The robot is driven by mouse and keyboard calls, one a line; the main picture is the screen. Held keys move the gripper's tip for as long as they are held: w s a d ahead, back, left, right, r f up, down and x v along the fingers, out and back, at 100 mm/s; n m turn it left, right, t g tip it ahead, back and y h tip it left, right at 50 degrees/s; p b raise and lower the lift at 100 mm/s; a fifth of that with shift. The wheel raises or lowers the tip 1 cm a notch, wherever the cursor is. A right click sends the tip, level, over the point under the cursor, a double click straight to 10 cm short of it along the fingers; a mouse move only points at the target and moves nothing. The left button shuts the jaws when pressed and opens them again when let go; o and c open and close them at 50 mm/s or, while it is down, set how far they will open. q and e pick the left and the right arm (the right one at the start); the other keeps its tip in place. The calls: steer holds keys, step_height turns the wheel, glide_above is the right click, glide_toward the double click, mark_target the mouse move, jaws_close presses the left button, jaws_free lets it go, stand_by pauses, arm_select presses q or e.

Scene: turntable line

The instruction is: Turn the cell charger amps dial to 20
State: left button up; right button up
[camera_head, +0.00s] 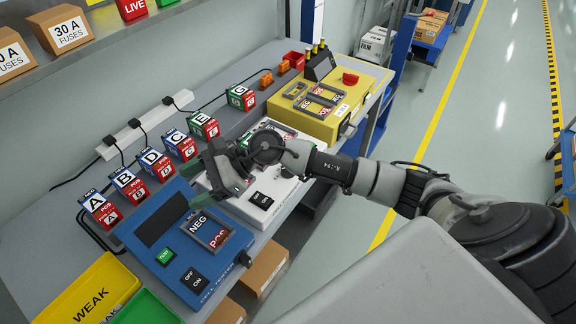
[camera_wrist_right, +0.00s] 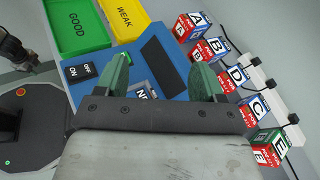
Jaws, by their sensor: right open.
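A white unit (camera_head: 284,200), which looks like the charger, sits on the bench between a blue cell tester (camera_head: 152,247) and a yellow unit (camera_head: 308,122). It has a black ON/OFF switch (camera_head: 261,200). I cannot make out the amps dial or its setting; my right gripper and wrist cover much of the unit's middle. My right gripper (camera_head: 222,172) is above the left part of the white unit, beside the tester. In the right wrist view, its green fingertips (camera_wrist_right: 162,78) are apart with nothing between them, and the blue tester lies beyond.
Several lettered cells, among them cell A (camera_head: 101,211) and cell G (camera_head: 241,97), stand in a row along the back. A white power strip (camera_head: 150,122) lies behind them. A yellow WEAK bin (camera_head: 112,266) and a green bin (camera_head: 145,308) are at the near left.

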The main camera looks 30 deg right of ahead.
steer(key=w+d+f+n+g+h, duration=0.15)
steer(key=d+n+h, duration=0.25)
steer(key=d+h, duration=0.55)
steer(key=w+d+f+n+g+h, duration=0.1)
steer(key=w+d+n+g+h, duration=0.3)
steer(key=d, duration=1.1)
steer(key=f, duration=0.3)
steer(key=s+f+t+p, duration=0.1)
steer(key=f, duration=0.3)
steer(key=s+f+t+p, duration=0.1)
steer(key=f, duration=0.2)
steer(key=shift+s+a+f+m+h, duration=0.1)
steer(key=shift+s+f+m+h, duration=0.05)
steer(key=shift+f+m+h, duration=0.15)
steer(key=c, duration=0.9)
